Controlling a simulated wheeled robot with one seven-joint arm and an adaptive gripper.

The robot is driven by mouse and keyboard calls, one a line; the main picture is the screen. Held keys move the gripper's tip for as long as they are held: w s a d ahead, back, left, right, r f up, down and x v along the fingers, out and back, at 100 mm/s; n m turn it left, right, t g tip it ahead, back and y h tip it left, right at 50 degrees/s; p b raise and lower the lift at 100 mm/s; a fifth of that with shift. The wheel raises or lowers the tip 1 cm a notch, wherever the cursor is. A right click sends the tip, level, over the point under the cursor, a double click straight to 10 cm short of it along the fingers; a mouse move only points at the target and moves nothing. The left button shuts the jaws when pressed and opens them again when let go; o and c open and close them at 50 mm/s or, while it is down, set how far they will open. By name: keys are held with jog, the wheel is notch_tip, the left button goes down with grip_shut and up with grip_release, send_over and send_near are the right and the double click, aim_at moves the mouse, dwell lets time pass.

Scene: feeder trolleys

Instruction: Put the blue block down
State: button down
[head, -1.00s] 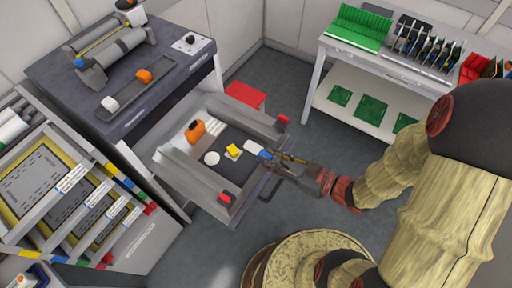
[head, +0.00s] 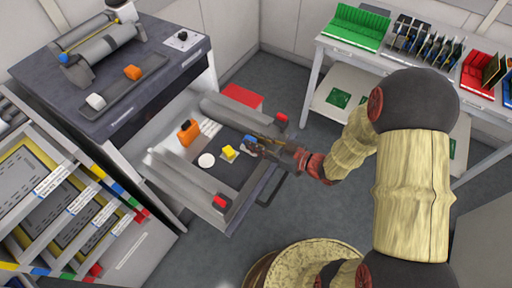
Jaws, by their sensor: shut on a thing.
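The blue block (head: 248,139) shows at the tip of my gripper (head: 256,144), over the right part of the trolley's tray. My gripper is shut on it, and its fingers partly hide it. I cannot tell whether the block touches the tray floor (head: 228,177). A yellow block (head: 228,151) on a small pale patch lies just left of it.
The tray also holds a white disc (head: 206,160), an orange container (head: 188,133) and white strips (head: 210,127). Raised grey side rails (head: 185,183) with red ends flank it. A dark bench (head: 150,50) stands behind left, a white rack table (head: 400,58) at right.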

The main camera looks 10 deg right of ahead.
jog(key=shift+f+b, duration=0.4)
jog(key=shift+f, duration=0.75)
jog(key=shift+f, duration=0.15)
jog(key=c, duration=1.5)
grip_release()
jog(key=shift+c, duration=0.2)
